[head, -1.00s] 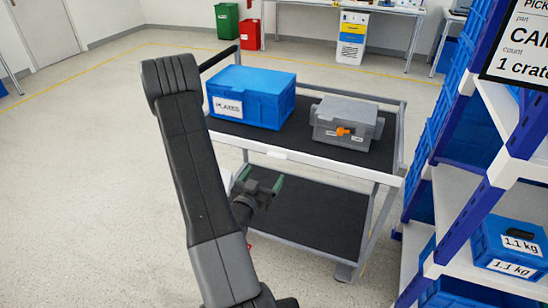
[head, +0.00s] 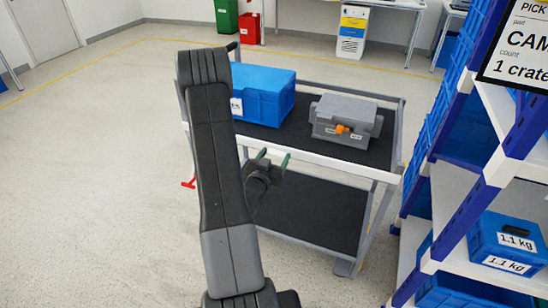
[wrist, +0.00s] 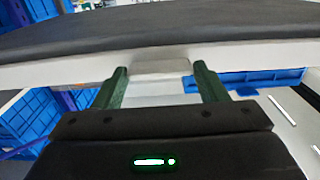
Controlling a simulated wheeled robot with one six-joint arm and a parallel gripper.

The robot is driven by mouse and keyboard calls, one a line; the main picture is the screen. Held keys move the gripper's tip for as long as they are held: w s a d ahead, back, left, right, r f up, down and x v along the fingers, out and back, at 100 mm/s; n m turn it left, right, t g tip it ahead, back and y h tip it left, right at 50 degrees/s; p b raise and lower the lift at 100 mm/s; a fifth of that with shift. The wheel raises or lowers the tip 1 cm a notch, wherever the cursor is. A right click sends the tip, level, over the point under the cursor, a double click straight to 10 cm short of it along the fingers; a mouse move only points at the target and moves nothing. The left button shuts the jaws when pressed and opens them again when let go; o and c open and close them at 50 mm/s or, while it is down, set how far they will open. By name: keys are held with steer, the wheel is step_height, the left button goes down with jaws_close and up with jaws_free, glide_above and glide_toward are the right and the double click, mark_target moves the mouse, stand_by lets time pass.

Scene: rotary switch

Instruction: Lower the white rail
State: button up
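The white rail (head: 340,167) runs along the front edge of the cart's upper deck. In the wrist view the rail (wrist: 60,73) crosses the picture from side to side, with a pale raised tab (wrist: 160,62) at its middle. My gripper (head: 274,156) is just in front of the rail, at about its height. In the wrist view my gripper (wrist: 161,75) is open, its two green fingers on either side of the tab. Nothing is held between them. I cannot tell whether the fingertips touch the rail.
A blue crate (head: 265,97) and a grey case (head: 345,118) with an orange knob stand on the upper deck. The lower deck (head: 310,210) is empty. A blue-and-white shelf (head: 460,195) stands close on the right. A red lever (head: 189,183) shows at the cart's left.

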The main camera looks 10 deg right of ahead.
steer(key=c, duration=0.9)
steer(key=shift+o, duration=0.2)
step_height(320, 180, down, 4)
steer(key=b, duration=0.5)
steer(key=shift+r, duration=0.1)
steer(key=shift+s, duration=0.1)
steer(key=o, duration=1.4)
steer(key=b+v, duration=0.2)
steer(key=v, duration=1.1)
steer(key=shift+s+a, duration=0.25)
steer(key=shift+a, duration=0.05)
